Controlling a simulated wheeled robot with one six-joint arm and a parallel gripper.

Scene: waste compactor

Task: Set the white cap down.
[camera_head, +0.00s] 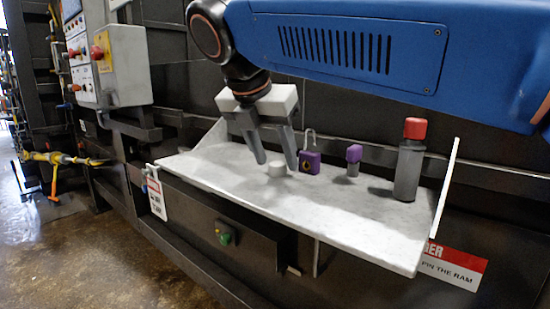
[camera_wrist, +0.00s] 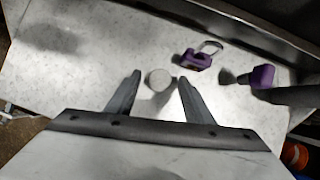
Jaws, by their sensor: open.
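The white cap (camera_head: 277,169) stands on the light grey shelf (camera_head: 235,172). It also shows in the wrist view (camera_wrist: 159,79) as a round pale disc. My gripper (camera_head: 278,163) is open, with one finger on each side of the cap. In the wrist view my fingertips (camera_wrist: 158,76) flank the cap, with a gap to the left finger and a narrower one to the right finger. Nothing is held.
Right of the cap are a purple padlock (camera_head: 309,163), a purple-topped grey piece (camera_head: 353,160) and a grey bottle with a red cap (camera_head: 408,160). A control box (camera_head: 124,65) is at left. The shelf's left part is clear.

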